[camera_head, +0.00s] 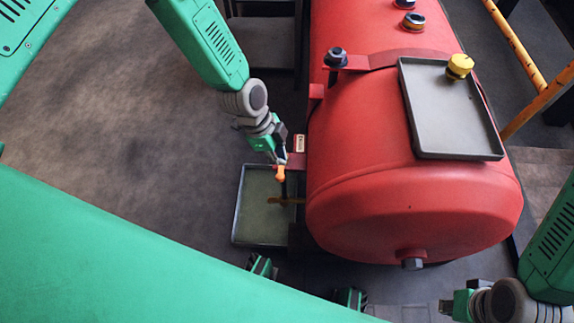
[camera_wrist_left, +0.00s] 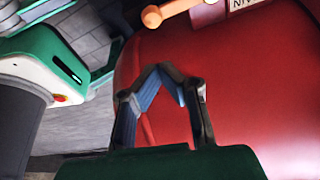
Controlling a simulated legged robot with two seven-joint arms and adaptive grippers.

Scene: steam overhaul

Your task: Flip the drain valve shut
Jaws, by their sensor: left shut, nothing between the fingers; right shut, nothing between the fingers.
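The drain valve has an orange lever (camera_head: 279,174) at the lower left side of the red boiler (camera_head: 400,200). In the left wrist view the orange lever (camera_wrist_left: 178,10) lies at the top edge, beyond the fingertips and apart from them in the picture. My left gripper (camera_head: 281,158) is close by the lever in the head view and partly covers the valve. In the left wrist view its fingers (camera_wrist_left: 166,68) meet at the tips with nothing between them. My right gripper (camera_head: 446,307) is at the bottom right, shut and empty, away from the valve.
A shallow drip pan (camera_head: 240,220) lies on the floor below a brass-coloured pipe (camera_head: 285,201). A grey tray (camera_head: 445,120) with a yellow knob (camera_head: 459,66) rests on the boiler. Yellow rails (camera_head: 520,55) run at right. The floor at left is clear.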

